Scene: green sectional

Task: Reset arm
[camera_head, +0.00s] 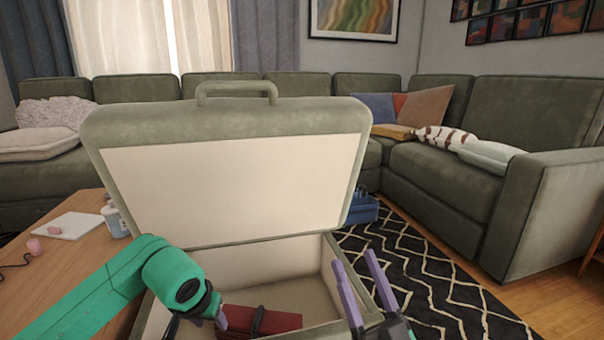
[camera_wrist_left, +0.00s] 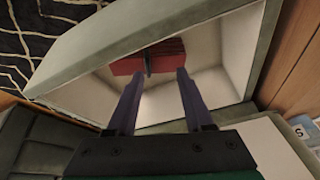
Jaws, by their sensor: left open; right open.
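An open green suitcase (camera_head: 110,128) with a cream lining stands in front of me, its lid raised. A dark red item with a dark strap (camera_head: 278,319) lies in its base; it also shows in the left wrist view (camera_wrist_left: 172,49). My left gripper (camera_wrist_left: 159,76) is open with nothing between its fingers, and points into the suitcase toward the red item. In the head view its green arm hides most of it. My right gripper (camera_head: 354,260) is open and empty, fingers up, at the right side of the suitcase. Its lower part is cut off by the frame.
A wooden table (camera_head: 60,275) at the left carries a white pad (camera_head: 70,226), a pink item (camera_head: 34,246) and a white bottle (camera_head: 114,221). A green sectional (camera_head: 420,170) stands behind. A blue bag (camera_head: 363,209) sits by the patterned rug (camera_head: 425,275).

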